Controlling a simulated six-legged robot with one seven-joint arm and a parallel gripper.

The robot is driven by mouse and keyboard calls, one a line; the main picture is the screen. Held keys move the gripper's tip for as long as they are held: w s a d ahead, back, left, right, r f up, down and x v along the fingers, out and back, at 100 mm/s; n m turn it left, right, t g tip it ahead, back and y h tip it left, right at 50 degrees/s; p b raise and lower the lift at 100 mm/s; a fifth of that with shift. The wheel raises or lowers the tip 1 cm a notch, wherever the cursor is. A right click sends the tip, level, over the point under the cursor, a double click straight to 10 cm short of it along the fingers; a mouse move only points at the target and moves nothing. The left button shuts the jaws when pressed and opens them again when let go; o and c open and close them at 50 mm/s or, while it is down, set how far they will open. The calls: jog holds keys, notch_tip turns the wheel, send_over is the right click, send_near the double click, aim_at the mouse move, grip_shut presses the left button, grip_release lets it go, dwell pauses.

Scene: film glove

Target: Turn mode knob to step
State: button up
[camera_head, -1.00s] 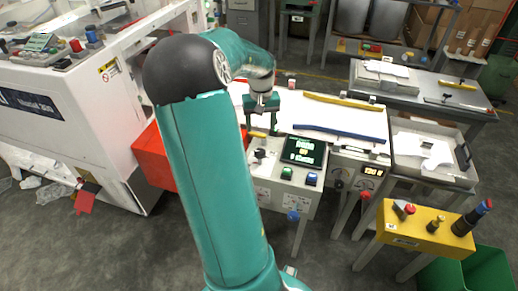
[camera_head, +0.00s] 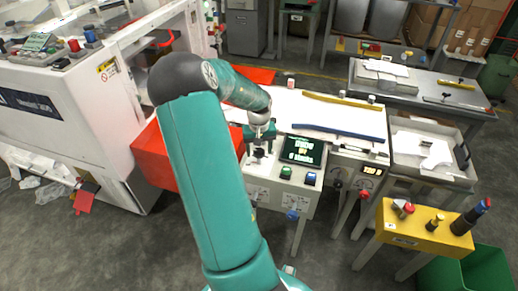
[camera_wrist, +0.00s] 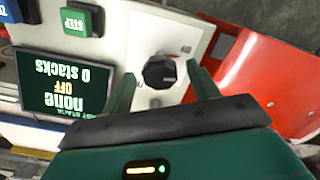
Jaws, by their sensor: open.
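The mode knob (camera_wrist: 159,71) is a round black knob on a light panel, with small printed marks around it. My gripper (camera_wrist: 160,70) is open, with one green finger on each side of the knob. A gap shows between the knob and each finger; I cannot tell whether the fingertips reach down beside it. In the head view my gripper (camera_head: 259,146) is over the left part of the control box, largely covering the knob. The dark screen (camera_wrist: 66,85) reads "none", "OFF" and "0 stacks". A green button (camera_wrist: 82,19) is labelled STEP.
A blue button (camera_head: 311,179) sits right of the green one on the control box. A red bin (camera_wrist: 262,75) is close beside the panel. A white-topped table (camera_head: 325,115) lies behind the box. A yellow stand with knobs (camera_head: 405,232) is at the right.

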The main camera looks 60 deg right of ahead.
jog(key=c, duration=1)
jog(key=shift+m, duration=0.3)
jog(key=m, duration=1.1)
jog(key=o, duration=1)
